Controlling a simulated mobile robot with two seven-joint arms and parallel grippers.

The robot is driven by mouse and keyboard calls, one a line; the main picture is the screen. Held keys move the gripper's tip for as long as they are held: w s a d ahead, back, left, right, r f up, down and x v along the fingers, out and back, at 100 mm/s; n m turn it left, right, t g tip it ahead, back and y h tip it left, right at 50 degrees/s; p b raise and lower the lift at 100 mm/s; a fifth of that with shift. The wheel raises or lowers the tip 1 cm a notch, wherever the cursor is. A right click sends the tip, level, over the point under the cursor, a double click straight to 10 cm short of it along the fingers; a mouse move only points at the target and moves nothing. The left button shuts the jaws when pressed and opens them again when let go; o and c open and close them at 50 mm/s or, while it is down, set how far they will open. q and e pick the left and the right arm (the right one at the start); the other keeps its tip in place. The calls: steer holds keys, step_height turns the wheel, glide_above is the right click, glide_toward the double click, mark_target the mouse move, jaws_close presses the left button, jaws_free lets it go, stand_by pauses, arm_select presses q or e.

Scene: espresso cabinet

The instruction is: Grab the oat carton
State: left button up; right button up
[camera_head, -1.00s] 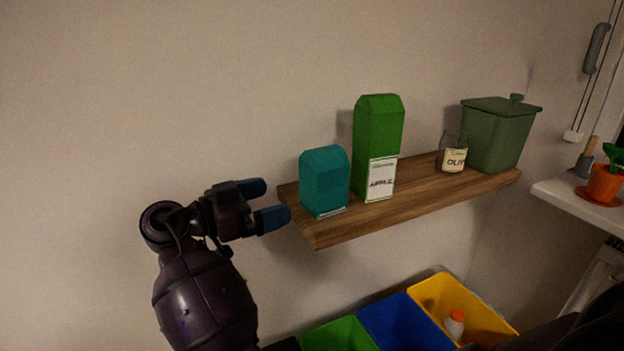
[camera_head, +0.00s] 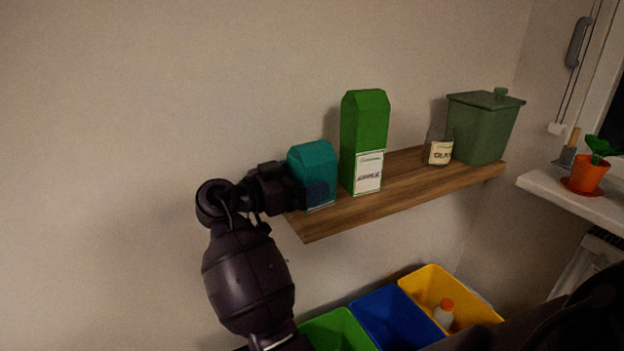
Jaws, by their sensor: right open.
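A short teal carton (camera_head: 313,160) stands upright at the left end of the wooden shelf (camera_head: 405,190). No readable label shows on it, so I cannot read whether it says oat. A taller green carton (camera_head: 364,125) labelled as apple stands just to its right. One blue-tipped finger lies across the carton's lower front; the other finger is hidden behind the carton. The jaws are open around it, and I cannot tell whether they touch it. My left gripper is not in view.
An olive jar (camera_head: 438,150) and a lidded green canister (camera_head: 482,128) stand farther right on the shelf. Below are green (camera_head: 338,330), blue (camera_head: 394,318) and yellow (camera_head: 428,278) bins; the yellow one holds a bottle (camera_head: 444,313). A potted plant (camera_head: 588,174) stands on the sill.

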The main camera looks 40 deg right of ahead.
steer(key=shift+s+d, duration=0.1)
steer(key=shift+d, duration=0.4)
steer(key=shift+c, duration=0.3)
steer(key=c, duration=0.9)
steer(key=shift+r, duration=0.15)
